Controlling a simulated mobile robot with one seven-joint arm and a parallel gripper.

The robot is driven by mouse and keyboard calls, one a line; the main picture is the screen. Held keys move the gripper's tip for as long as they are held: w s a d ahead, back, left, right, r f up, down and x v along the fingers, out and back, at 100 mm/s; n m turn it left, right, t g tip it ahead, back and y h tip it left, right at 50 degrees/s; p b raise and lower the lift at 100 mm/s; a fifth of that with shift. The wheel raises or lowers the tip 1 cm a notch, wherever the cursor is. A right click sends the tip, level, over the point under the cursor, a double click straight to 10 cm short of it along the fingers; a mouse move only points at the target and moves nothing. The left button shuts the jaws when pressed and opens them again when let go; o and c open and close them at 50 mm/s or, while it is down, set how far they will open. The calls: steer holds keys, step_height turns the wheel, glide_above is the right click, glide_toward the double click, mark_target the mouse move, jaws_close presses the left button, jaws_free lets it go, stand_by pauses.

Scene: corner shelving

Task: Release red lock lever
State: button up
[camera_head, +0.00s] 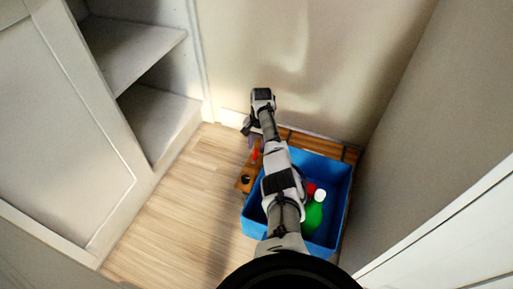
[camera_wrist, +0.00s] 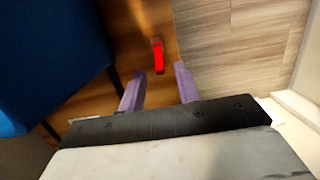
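The red lock lever (camera_wrist: 158,56) is a small upright red piece on a brown wooden board (camera_wrist: 143,22) in the wrist view. In the head view the lever (camera_head: 256,154) shows as a small red spot left of my arm. My gripper (camera_wrist: 160,69) has two purple fingers, spread apart, with nothing between them that I can see held. The lever appears just beyond the fingertips, roughly centred between them. In the head view the gripper (camera_head: 247,134) is partly hidden by my wrist, close to the lever.
A blue bin (camera_head: 262,225) stands on the wooden board, right of the lever, holding a green item (camera_head: 312,218), a white item (camera_head: 320,195) and a red item (camera_head: 311,188). White shelving (camera_head: 135,50) is at left, walls behind and right. Light wood floor (camera_head: 175,205) is clear.

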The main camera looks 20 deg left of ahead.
step_height(320, 180, up, 11)
steer(key=w+p, duration=0.2)
steer(key=p, duration=0.1)
steer(key=shift+d, duration=0.1)
